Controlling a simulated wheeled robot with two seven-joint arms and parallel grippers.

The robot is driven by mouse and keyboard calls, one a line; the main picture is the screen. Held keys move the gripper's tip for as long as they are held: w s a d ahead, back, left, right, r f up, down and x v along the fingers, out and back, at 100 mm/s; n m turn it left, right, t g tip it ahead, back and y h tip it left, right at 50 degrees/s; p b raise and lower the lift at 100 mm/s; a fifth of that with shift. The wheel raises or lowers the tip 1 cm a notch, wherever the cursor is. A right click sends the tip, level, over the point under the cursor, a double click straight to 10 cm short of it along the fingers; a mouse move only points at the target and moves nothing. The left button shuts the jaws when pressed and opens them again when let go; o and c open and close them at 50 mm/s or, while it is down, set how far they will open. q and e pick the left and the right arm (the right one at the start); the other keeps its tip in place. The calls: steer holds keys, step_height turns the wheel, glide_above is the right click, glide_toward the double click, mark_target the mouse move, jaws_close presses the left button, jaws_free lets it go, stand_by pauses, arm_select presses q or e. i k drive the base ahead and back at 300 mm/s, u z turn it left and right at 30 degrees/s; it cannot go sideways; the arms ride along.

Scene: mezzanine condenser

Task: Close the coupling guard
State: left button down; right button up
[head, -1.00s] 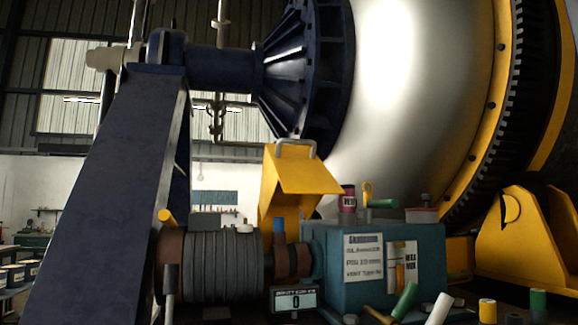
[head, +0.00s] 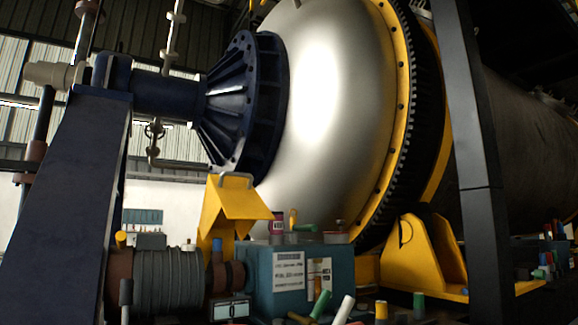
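The coupling guard (head: 223,213) is a bent yellow sheet with a grey handle (head: 236,178) on its top edge. It stands raised, tilted up above the shaft coupling (head: 226,277). The brown coupling below it is exposed, between the ribbed grey motor (head: 169,279) and the teal gearbox (head: 265,282). Neither of my grippers shows in the head view.
Small bottles and coloured cylinders stand on the gearbox top and in front of it, including a white one (head: 344,309). A small display (head: 230,309) sits before the coupling. A dark blue support (head: 62,205) rises at left, a dark post (head: 476,160) at right.

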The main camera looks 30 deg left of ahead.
mark_target(230, 200)
steer(key=z, duration=0.15)
steer(key=i, duration=0.85)
steer(key=u, duration=0.45)
